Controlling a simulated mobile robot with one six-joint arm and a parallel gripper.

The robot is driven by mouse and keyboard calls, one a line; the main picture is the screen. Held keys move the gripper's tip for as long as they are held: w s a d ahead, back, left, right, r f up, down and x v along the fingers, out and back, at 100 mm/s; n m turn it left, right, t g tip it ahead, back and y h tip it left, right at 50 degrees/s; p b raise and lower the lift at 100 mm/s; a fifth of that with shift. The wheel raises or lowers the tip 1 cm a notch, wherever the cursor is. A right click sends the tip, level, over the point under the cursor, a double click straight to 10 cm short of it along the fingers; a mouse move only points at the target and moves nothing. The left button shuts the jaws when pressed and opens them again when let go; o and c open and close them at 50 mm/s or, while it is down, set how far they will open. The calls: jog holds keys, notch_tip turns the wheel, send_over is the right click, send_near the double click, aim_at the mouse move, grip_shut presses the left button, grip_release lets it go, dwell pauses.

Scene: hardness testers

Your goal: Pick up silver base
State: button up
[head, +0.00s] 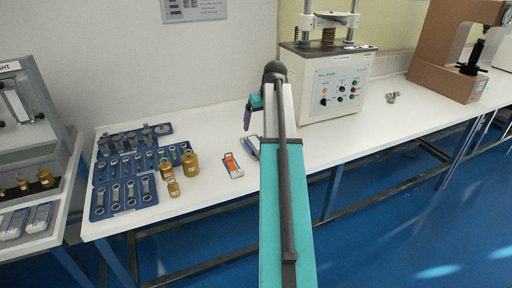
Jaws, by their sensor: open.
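A small silver metal piece (393,97), which looks like the silver base, sits on the white bench to the right of the cream tester. It is small in the view and its exact shape is hard to make out. My gripper (248,120) shows only in part at the far end of my teal arm, to the left of the arm. It is open, above the bench, well to the left of the silver piece and apart from it. The cream tester stands between them.
The cream tester (338,90) and a brown tester (440,60) stand on the white bench (350,135). Blue trays (125,210) of metal parts, brass weights (190,170) and an orange-and-white item (233,166) lie to the left. Bench around the silver piece is clear.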

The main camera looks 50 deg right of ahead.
jog(key=shift+f, duration=0.1)
send_over(257, 143)
jog(key=s, duration=0.2)
jog(key=shift+w+a+f, duration=0.1)
jog(key=shift+a+f, duration=0.1)
jog(key=shift+f, duration=1.75)
jog(key=shift+w+a+f, duration=0.1)
jog(key=shift+a+f, duration=0.1)
jog(key=shift+f, duration=1.7)
jog(key=shift+f, duration=0.1)
jog(key=shift+p+x, duration=0.45)
jog(key=shift+x, duration=2.05)
jog(key=shift+s, duration=0.1)
jog(key=c, duration=1.6)
